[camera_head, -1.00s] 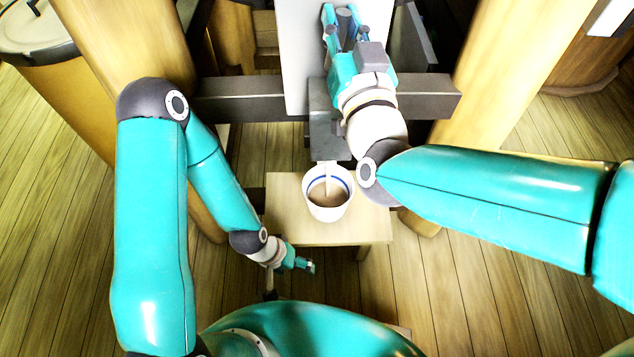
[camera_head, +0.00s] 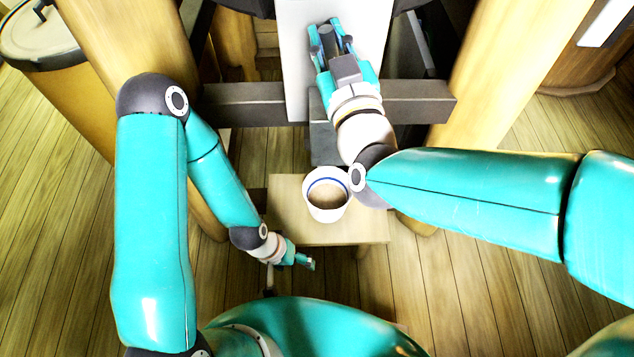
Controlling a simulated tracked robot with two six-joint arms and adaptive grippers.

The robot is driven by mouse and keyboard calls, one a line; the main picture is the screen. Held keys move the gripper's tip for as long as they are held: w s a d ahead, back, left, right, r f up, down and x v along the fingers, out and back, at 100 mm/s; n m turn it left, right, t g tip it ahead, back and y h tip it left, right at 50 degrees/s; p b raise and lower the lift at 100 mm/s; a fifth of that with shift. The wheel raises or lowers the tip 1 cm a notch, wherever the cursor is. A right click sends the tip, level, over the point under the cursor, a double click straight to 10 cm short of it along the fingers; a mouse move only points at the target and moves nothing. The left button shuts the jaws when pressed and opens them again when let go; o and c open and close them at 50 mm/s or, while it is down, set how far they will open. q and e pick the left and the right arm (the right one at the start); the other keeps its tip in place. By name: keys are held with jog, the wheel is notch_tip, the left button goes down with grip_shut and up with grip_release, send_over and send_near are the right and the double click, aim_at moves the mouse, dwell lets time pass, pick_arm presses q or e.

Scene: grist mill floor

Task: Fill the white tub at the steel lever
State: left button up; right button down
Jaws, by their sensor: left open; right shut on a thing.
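The white tub (camera_head: 325,213) stands upright on a small wooden table, below the dark spout box. It holds beige-brown meal, and a blue line shows on its inner wall above the meal. No falling stream shows between spout and tub. My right gripper (camera_head: 330,32) is shut on the steel lever (camera_head: 327,38) in front of the pale panel; the fingers and wrist hide most of the lever. My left gripper (camera_head: 308,262) is open and empty, low beside the table's front left corner, apart from the tub.
The small table (camera_head: 290,225) has bare room left and right of the tub. A dark crossbeam (camera_head: 250,103) and thick wooden posts (camera_head: 500,70) frame the spout box (camera_head: 323,140). A barrel (camera_head: 45,40) stands at the far left. The plank floor at the sides is clear.

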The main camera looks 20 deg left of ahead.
jog(key=shift+s+a+f+n+g, duration=0.2)
jog(key=shift+a+n+g, duration=0.15)
jog(key=shift+n, duration=0.15)
jog(key=shift+f, duration=0.15)
pick_arm(q)
notch_tip(320, 180, up, 3)
jog(key=shift+p, duration=1.1)
pick_arm(e)
jog(key=n, duration=0.1)
jog(key=a+n, duration=0.1)
jog(key=shift+s+f+n, duration=0.1)
jog(key=shift+f+n, duration=0.1)
jog(key=shift+n, duration=0.2)
pick_arm(q)
jog(key=shift+r, duration=0.1)
pick_arm(e)
jog(key=shift+g, duration=0.25)
